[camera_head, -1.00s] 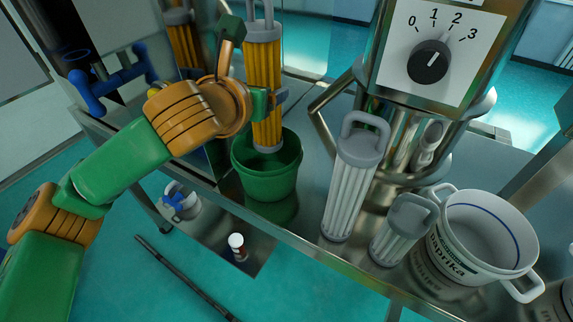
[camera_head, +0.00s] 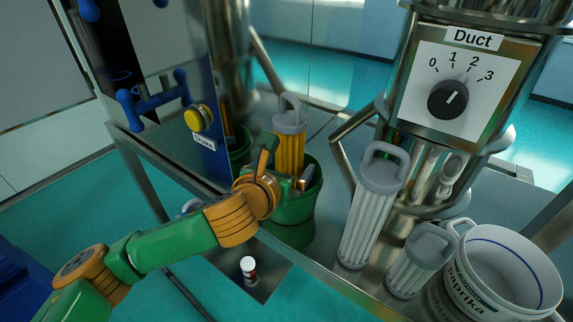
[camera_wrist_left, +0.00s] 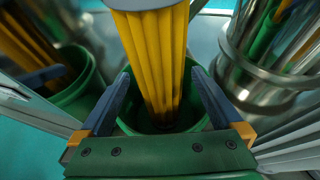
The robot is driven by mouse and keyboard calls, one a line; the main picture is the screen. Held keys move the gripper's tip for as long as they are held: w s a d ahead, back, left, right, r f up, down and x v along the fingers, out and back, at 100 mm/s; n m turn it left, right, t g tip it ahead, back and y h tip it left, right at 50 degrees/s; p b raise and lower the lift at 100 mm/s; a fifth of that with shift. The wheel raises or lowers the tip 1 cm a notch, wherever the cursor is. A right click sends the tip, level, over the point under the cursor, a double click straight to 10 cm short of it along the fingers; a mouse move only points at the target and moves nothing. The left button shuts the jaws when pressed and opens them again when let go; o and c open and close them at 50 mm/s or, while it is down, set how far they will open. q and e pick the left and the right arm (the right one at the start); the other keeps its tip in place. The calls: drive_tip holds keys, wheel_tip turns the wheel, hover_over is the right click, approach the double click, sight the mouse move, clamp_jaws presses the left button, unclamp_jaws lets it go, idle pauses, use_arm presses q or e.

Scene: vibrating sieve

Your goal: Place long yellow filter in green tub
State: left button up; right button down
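The long yellow filter (camera_head: 289,155), with a grey handled cap, stands roughly upright with its lower end inside the green tub (camera_head: 300,208). In the left wrist view the filter (camera_wrist_left: 156,65) rises between the spread fingers, and the tub's rim (camera_wrist_left: 196,122) shows around its lower part. My left gripper (camera_wrist_left: 160,88) is open around the filter, with a small gap visible beside the fingers. In the head view the left gripper (camera_head: 300,184) is at the tub's rim, partly hidden by its own wrist. The filter's bottom end is hidden in the tub. My right gripper is not in view.
A tall white filter (camera_head: 372,205) and a short one (camera_head: 416,262) stand right of the tub, near the white Paprika pot (camera_head: 470,282). The steel machine with a Duct dial (camera_head: 448,98) stands behind. A shiny panel with a yellow button (camera_head: 198,119) is at left.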

use_arm(q)
drive_tip(key=shift+w, duration=0.1)
drive_tip(key=shift+r, duration=0.2)
drive_tip(key=b+v, duration=0.8)
drive_tip(key=v, duration=0.4)
